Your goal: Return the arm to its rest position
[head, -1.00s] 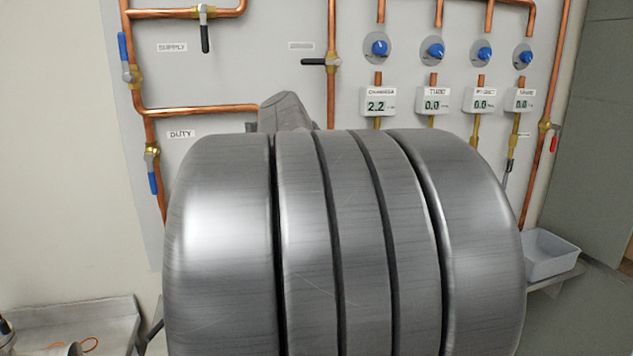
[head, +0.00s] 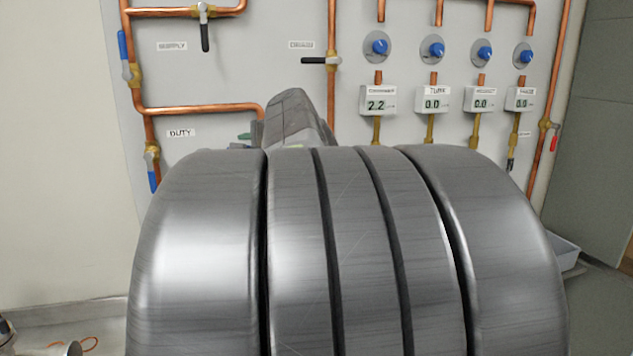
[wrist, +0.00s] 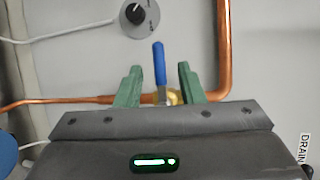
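My gripper (wrist: 159,72) shows in the wrist view with its two green fingers spread apart. A blue valve handle (wrist: 159,63) on a brass fitting appears between the fingers, beyond them. I see no finger touching it, though its depth is hard to judge. In the head view my large grey arm links fill the lower middle. The grey wrist part (head: 292,118) stands above them, in front of the panel, with a small bit of green at its left. The fingers are mostly hidden there.
A light tray (head: 564,252) is partly hidden at right. A bench (head: 100,312) with an orange loop is at lower left. A copper pipe (wrist: 224,45) runs close right of my fingers.

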